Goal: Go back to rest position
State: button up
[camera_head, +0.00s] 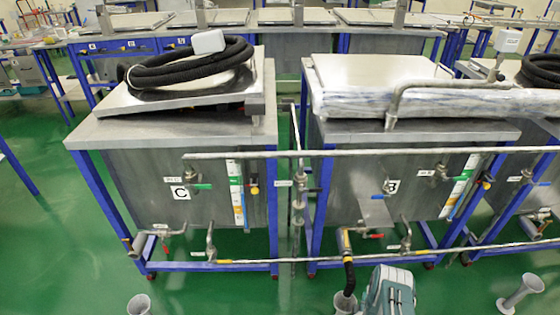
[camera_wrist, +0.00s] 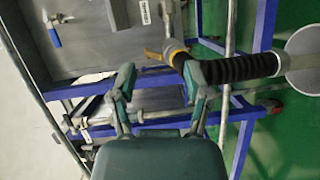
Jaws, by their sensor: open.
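My gripper shows in the wrist view (camera_wrist: 160,80) with its two fingers spread apart and nothing between them. A black ribbed hose (camera_wrist: 245,68) with a yellow fitting (camera_wrist: 178,52) runs just beyond the right finger; I cannot tell whether they touch. In the head view, part of my arm (camera_head: 388,290) shows at the bottom, right of the black hose (camera_head: 349,275). The fingertips are not clear there. Tank B (camera_head: 350,195) stands in front of me with its silver lid (camera_head: 375,72) down.
Tank C (camera_head: 130,165) stands to the left, with a coiled black hose (camera_head: 190,68) on its lid. Horizontal pipes (camera_head: 400,153) and small valves (camera_head: 404,235) run along the tank fronts. Grey floor funnels (camera_head: 139,304) stand low in front. Green floor (camera_head: 60,250) is open at left.

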jog(key=w+r+m+g+y, duration=0.1)
jog(key=w+r+m, duration=0.1)
jog(key=w+r, duration=0.7)
jog(key=w+r+m+g+y, duration=0.1)
jog(key=w+r, duration=0.5)
jog(key=r, duration=0.5)
jog(key=w+a+r+m+g, duration=0.2)
jog(key=a+r, duration=0.1)
jog(key=r, duration=1)
jog(key=s+a+r+m+g+y, duration=0.15)
jog(key=s+a+r, duration=0.35)
jog(key=s+r, duration=0.5)
jog(key=s+a+r+m+g+y, duration=0.1)
jog(key=s+a+r+m+g, duration=0.15)
jog(key=s+a+r, duration=0.75)
jog(key=s+r+m+g, duration=0.1)
jog(key=s+r, duration=0.3)
jog(key=s, duration=0.7)
jog(key=s+r+m+g+y, duration=0.1)
jog(key=s+r+m, duration=0.2)
jog(key=s, duration=0.8)
jog(key=shift+d+r+g, duration=0.4)
jog(key=shift+d+r, duration=0.05)
jog(key=shift+r, duration=0.1)
